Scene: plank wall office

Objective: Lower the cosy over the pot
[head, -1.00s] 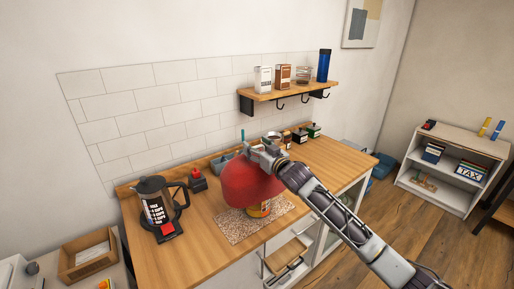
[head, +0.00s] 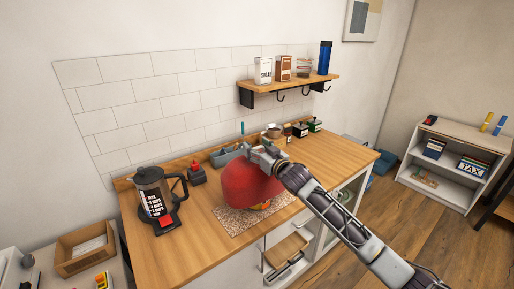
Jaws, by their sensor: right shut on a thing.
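The red dome-shaped cosy (head: 245,188) hangs from my right gripper (head: 262,158), which is shut on its top. The cosy is over the pot (head: 263,205) and covers most of it. Only a small yellow-orange part of the pot shows under the cosy's lower right rim. I cannot tell whether the rim touches the mat. The pot stands on a speckled mat (head: 232,223) on the wooden counter. My left gripper is not in view.
A grey-blue caddy (head: 222,157) and several small jars stand behind. A shelf (head: 290,91) hangs above. The counter's right part is clear.

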